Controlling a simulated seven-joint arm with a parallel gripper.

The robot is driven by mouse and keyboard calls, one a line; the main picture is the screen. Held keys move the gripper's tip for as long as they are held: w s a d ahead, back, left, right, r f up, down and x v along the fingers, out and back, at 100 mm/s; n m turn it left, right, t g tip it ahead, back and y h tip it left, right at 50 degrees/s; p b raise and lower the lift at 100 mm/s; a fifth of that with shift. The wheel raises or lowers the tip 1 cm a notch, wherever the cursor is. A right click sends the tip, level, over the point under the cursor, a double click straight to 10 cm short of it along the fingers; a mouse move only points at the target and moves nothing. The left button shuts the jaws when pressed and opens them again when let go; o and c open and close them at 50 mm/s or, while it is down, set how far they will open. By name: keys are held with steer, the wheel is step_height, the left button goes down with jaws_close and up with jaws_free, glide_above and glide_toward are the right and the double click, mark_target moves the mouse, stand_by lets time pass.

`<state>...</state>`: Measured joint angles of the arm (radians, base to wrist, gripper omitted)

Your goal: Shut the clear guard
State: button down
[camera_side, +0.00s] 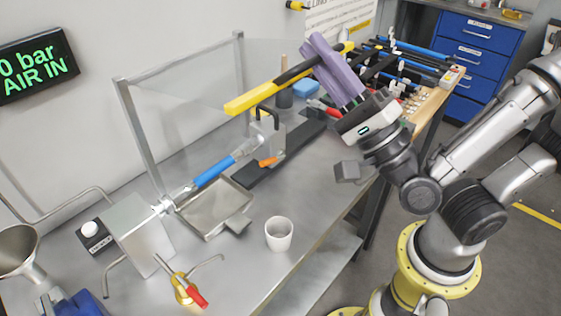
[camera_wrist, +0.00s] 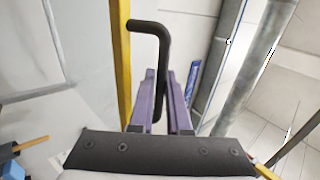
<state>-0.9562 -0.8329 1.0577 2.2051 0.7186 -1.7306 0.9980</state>
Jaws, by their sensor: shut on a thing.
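The clear guard (camera_side: 205,80) is a see-through panel on a grey metal frame, with a yellow-and-black front bar (camera_side: 262,92). In the side view it is raised, its front bar held high above the bench. My gripper (camera_side: 317,42) has purple fingers and is at the right part of that bar. In the wrist view my gripper (camera_wrist: 161,78) is shut on the guard's bent black handle (camera_wrist: 150,26), which runs down between the fingers. The yellow bar edge (camera_wrist: 122,60) is just left of the handle.
Below the guard are a blue cylinder (camera_side: 214,171), a metal tray (camera_side: 190,212) and a clamp block (camera_side: 265,135). A white cup (camera_side: 279,234) stands near the bench's front edge. A red-handled valve (camera_side: 188,290) is at front left. A rack of tools (camera_side: 405,65) is behind my gripper.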

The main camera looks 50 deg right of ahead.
step_height(320, 180, down, 7)
steer(key=s, duration=0.1)
steer(key=shift+r, duration=0.15)
stand_by(0.8)
steer(key=shift+s, duration=0.1)
steer(key=shift+c, duration=1.2)
jaws_free()
